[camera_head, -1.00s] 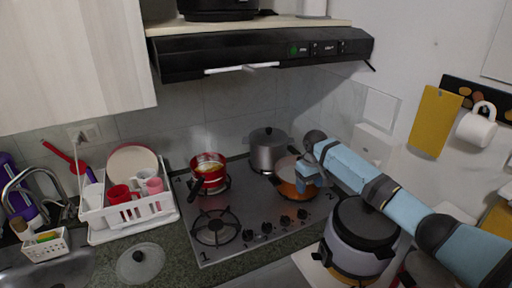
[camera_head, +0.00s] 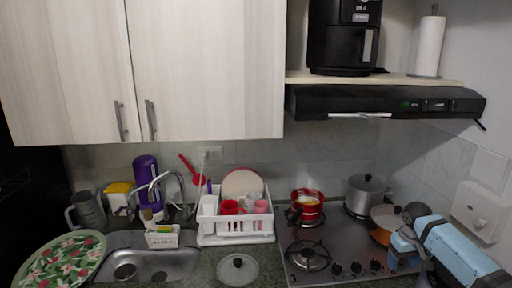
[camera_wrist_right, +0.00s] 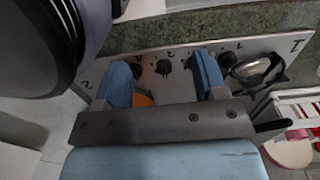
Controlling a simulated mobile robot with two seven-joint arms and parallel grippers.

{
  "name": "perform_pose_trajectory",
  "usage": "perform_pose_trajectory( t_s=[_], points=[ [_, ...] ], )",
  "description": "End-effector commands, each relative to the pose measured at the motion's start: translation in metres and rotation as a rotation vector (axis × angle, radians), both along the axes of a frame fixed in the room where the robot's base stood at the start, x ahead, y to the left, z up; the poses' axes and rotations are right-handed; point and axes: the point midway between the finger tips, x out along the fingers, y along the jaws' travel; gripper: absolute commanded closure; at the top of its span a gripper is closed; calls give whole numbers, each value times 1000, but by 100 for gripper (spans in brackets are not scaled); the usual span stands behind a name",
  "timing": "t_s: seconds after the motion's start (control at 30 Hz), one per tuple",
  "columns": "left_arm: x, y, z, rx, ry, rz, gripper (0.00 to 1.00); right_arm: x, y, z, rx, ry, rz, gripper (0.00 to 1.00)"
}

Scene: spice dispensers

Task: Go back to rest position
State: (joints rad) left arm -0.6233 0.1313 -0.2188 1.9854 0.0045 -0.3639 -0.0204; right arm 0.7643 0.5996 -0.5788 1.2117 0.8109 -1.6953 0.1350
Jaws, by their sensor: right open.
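My right arm comes in from the lower right in the head view. Its blue right gripper (camera_head: 400,248) is in front of the orange pan (camera_head: 381,236) at the stove's right side and partly hides it. In the right wrist view the two blue fingers (camera_wrist_right: 164,78) stand wide apart with nothing clamped between them. The stove's knobs show beyond them, and a bit of orange shows low between the fingers. My left gripper is in neither current view.
The steel stove (camera_head: 334,246) carries a red pot (camera_head: 307,207) and a steel pot (camera_head: 365,196). A dish rack (camera_head: 236,238), a glass lid (camera_head: 238,269) and the sink (camera_head: 150,262) are to the left. A dark rounded object (camera_wrist_right: 45,45) is close at the wrist view's upper left.

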Motion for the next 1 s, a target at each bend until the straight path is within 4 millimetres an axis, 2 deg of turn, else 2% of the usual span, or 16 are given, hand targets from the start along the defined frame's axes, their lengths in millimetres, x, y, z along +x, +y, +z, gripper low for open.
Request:
perform_pose_trajectory(
  t_s=[0.1, 0.27, 0.37, 0.47, 0.6, 0.7, 0.8, 1.0],
  points=[
    [2, 0, 0, 0, -3, -1, 57, -13, 25, -37, 13, -37, 41, 34],
    [2, 0, 1, 0, -3, -1, 57, -34, 61, -85, 35, -113, 95, 34],
    [4, 0, 2, 0, -7, 0, 57, -53, 87, -117, 57, -170, 129, 34],
    [6, -1, 3, -2, -11, 1, 57, -81, 118, -150, 89, -242, 163, 34],
    [4, -1, 2, -3, -8, 1, 57, -133, 165, -191, 147, -371, 201, 34],
    [1, -1, 1, -1, -3, 0, 57, -173, 193, -208, 184, -472, 212, 34],
    [0, 0, 0, -1, -1, -1, 57, -215, 215, -217, 215, -574, 210, 34],
    [0, 0, 0, -1, -1, -1, 57, -297, 238, -209, 233, -774, 179, 34]
  ],
)
